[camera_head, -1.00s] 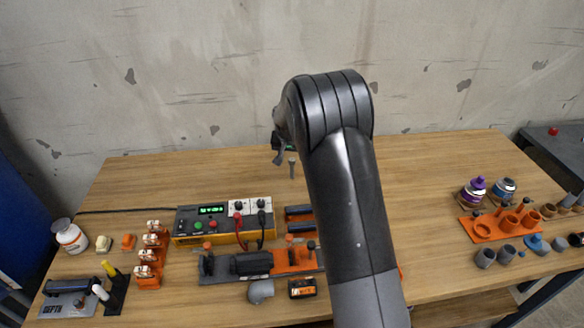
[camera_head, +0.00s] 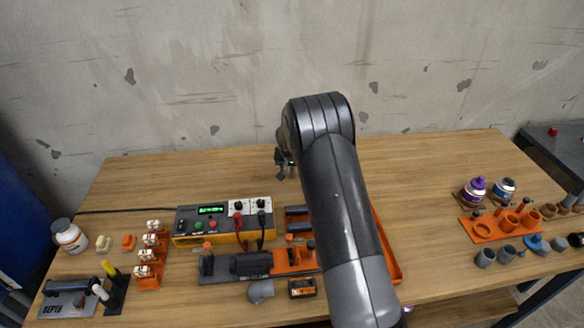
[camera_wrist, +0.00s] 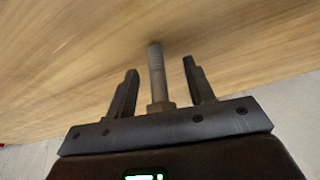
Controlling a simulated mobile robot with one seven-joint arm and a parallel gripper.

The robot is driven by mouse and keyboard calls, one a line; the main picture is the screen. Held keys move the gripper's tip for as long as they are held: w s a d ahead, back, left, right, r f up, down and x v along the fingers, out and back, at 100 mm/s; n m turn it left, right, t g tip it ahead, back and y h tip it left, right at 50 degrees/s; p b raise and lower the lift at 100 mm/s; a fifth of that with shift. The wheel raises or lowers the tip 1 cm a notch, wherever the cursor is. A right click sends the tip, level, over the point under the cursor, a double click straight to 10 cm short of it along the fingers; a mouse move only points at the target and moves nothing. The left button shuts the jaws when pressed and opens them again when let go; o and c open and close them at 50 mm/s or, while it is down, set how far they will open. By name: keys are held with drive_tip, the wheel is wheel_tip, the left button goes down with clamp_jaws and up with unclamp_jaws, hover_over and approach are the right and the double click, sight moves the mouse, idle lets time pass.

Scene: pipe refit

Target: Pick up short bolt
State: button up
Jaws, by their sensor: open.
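The short bolt (camera_wrist: 156,75) is grey metal with a hex head and a threaded shank. In the wrist view it stands between the two fingers of my gripper (camera_wrist: 161,69), its head towards the palm and its threaded end towards the wooden table. The jaws are open, with a visible gap on each side of the shank. In the head view my gripper (camera_head: 285,167) is low over the back middle of the table, partly behind my arm. I cannot make out the bolt there now.
The wooden table (camera_head: 215,170) is clear around the gripper. A yellow power supply (camera_head: 222,224) with cables stands in front to the left. An orange tray (camera_head: 386,248) is partly hidden by my arm. Orange holders (camera_head: 490,227) and bottles (camera_head: 472,191) stand at the right.

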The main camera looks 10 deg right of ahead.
drive_tip(key=shift+c, duration=0.2)
clamp_jaws()
drive_tip(key=shift+r, duration=0.15)
idle(0.3)
